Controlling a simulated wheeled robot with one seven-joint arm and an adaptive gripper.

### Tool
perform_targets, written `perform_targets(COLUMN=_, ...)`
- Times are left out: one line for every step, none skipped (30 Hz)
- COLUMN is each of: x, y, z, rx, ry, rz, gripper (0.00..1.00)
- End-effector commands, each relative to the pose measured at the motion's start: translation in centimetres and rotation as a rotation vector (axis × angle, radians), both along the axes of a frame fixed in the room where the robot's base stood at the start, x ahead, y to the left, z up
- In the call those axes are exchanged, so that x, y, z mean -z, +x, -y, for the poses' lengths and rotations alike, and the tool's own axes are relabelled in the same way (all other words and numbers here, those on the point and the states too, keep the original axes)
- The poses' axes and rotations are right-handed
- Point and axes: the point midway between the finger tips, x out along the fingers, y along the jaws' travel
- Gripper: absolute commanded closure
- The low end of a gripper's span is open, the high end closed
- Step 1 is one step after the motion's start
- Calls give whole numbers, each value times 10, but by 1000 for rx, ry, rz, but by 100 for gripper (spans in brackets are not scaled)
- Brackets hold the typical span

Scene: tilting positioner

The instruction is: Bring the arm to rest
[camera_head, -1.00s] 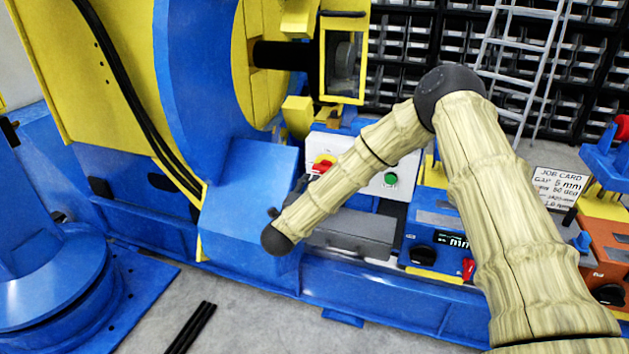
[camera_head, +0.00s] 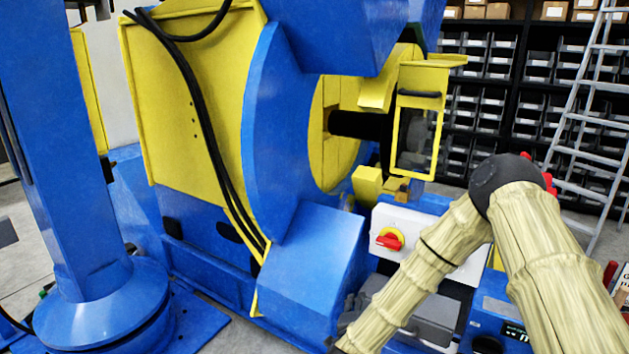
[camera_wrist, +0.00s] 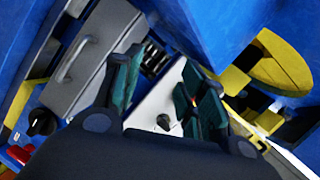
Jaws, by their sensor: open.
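My arm, in a tan ribbed sleeve with a dark elbow joint, is bent at the lower right of the head view. Its forearm slopes down to the left, in front of the white control box (camera_head: 455,260) with a red and yellow switch (camera_head: 390,239). My gripper is not clearly visible in the head view, where the forearm runs to the bottom edge. In the wrist view, my gripper (camera_wrist: 163,88) is open, with its two dark green-padded fingers apart. I see nothing held between them. Part of a white panel and a dark knob show between and below the fingers.
The blue and yellow positioner (camera_head: 270,130) fills the middle, close to the forearm. A grey drawer unit (camera_head: 425,310) lies behind the forearm; it also shows in the wrist view (camera_wrist: 90,60). A blue column (camera_head: 60,170) stands left. A ladder (camera_head: 590,120) and bin shelves stand behind.

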Motion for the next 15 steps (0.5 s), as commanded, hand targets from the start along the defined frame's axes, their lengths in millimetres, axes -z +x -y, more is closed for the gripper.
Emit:
perform_targets(x=15, y=-21, z=-5, rx=-70, ry=-47, rz=-85, gripper=59)
perform_targets(x=27, y=-33, z=-7, rx=-114, ry=-77, rz=-136, gripper=59)
perform_targets(x=43, y=-51, z=-8, rx=-170, ry=-114, rz=-203, gripper=59)
perform_targets(x=54, y=-64, z=-10, rx=-213, ry=-141, rz=-253, gripper=59)
perform_targets(x=65, y=-78, z=-10, rx=-255, ry=-168, rz=-301, gripper=59)
perform_targets(x=77, y=-98, z=-11, rx=-311, ry=-204, rz=-365, gripper=59)
perform_targets(x=86, y=-112, z=-10, rx=-352, ry=-228, rz=-411, gripper=59)
perform_targets(x=95, y=-128, z=-9, rx=-392, ry=-252, rz=-458, gripper=59)
perform_targets(x=106, y=-148, z=-8, rx=-448, ry=-284, rz=-517, gripper=59)
perform_targets(x=113, y=-165, z=-6, rx=-488, ry=-307, rz=-563, gripper=59)
perform_targets(x=119, y=-180, z=-4, rx=-530, ry=-329, rz=-607, gripper=59)
perform_targets(x=126, y=-202, z=-1, rx=-584, ry=-357, rz=-664, gripper=59)
perform_targets(x=131, y=-218, z=2, rx=-623, ry=-376, rz=-707, gripper=59)
perform_targets(x=136, y=-235, z=4, rx=-665, ry=-394, rz=-749, gripper=59)
perform_targets(x=141, y=-257, z=9, rx=-717, ry=-418, rz=-805, gripper=59)
